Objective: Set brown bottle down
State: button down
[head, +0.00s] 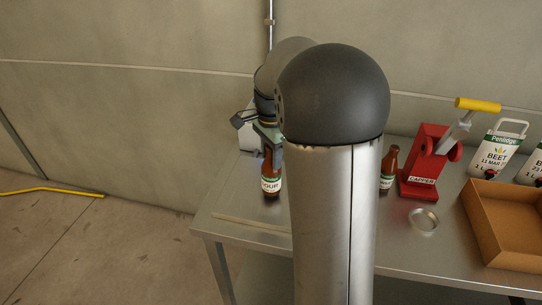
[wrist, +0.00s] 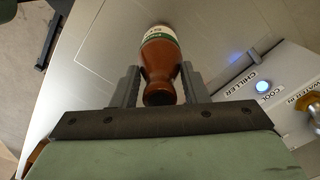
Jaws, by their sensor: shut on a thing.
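A brown bottle (head: 271,184) with a white and green label hangs upright below my gripper (head: 268,146), over the left part of the steel table (head: 215,222). In the wrist view my gripper (wrist: 158,82) has its two grey fingers closed on the neck of this brown bottle (wrist: 160,54). The bottle's base is at or just above the tabletop; I cannot tell whether it touches. A second brown bottle (head: 388,172) stands on the table to the right, partly hidden behind my arm.
A red capper (head: 424,165) with a yellow handle stands right of the second bottle. A chiller panel (wrist: 265,92) lies close right in the wrist view.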

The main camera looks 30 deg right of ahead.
jog(key=shift+f, duration=0.5)
jog(key=c, duration=0.8)
grip_release()
jog(key=shift+f, duration=0.2)
jog(key=shift+c, duration=0.2)
notch_tip(320, 180, up, 12)
jog(key=shift+r, duration=0.15)
jog(key=s+a+f+n, duration=0.7)
jog(key=s+n, duration=0.1)
jog(key=s, duration=0.3)
jog(key=s+a+f+n, duration=0.7)
jog(key=s+n, duration=0.2)
jog(key=s, duration=0.3)
jog(key=shift+f+t, duration=0.25)
jog(key=shift+t, duration=0.05)
